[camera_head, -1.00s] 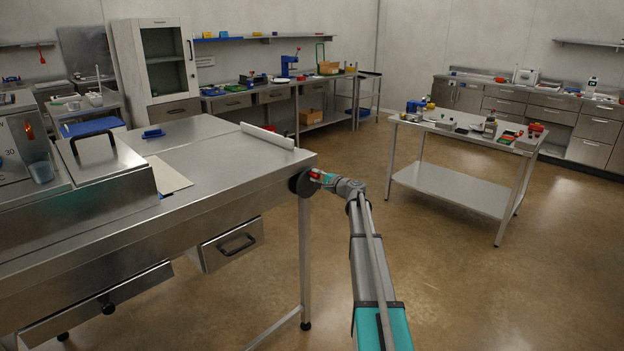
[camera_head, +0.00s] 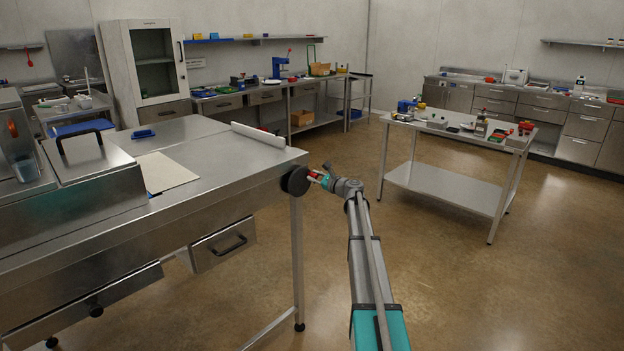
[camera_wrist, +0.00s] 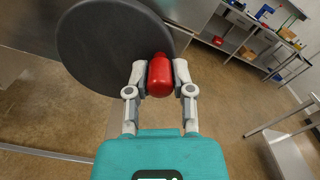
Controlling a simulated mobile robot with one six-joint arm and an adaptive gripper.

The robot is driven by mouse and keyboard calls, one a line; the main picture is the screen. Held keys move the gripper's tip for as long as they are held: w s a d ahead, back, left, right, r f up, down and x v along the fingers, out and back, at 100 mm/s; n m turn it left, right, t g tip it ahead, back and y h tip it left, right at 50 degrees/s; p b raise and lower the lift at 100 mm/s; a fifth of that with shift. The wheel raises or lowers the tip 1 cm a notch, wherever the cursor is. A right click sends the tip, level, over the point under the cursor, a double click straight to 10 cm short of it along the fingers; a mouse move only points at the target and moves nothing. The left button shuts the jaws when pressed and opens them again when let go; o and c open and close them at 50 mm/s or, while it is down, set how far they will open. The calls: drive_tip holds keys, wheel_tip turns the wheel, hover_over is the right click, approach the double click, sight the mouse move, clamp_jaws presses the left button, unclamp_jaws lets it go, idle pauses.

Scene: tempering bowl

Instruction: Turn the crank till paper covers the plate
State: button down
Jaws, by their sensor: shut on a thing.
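The crank is a dark round disc (camera_head: 295,181) on the end of the left steel table, with a red knob (camera_wrist: 160,75) on its face. My gripper (camera_head: 320,179) is at this crank. In the wrist view my gripper (camera_wrist: 160,78) has its two grey fingers shut on the red knob, one on each side. A cream paper sheet (camera_head: 168,172) lies flat on the tabletop beside the metal box. A white roll-like bar (camera_head: 258,134) lies across the table near its right end. I cannot clearly make out a separate plate.
The steel table (camera_head: 215,155) has a drawer (camera_head: 225,244) below the crank end. The metal box (camera_head: 95,178) with a black handle stands at left. A small blue item (camera_head: 143,134) lies behind the paper. A cart (camera_head: 440,183) stands right; floor between is clear.

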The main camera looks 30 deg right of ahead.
drive_tip(key=shift+s+f+m, duration=0.1)
drive_tip(key=shift+f+m, duration=0.1)
drive_tip(key=shift+m, duration=0.2)
drive_tip(key=c, duration=0.5)
unclamp_jaws()
drive_tip(key=shift+r, duration=0.1)
drive_tip(key=shift+c, duration=0.2)
drive_tip(key=shift+o, duration=0.3)
drive_tip(key=shift+d, duration=0.1)
drive_tip(key=v, duration=1.2)
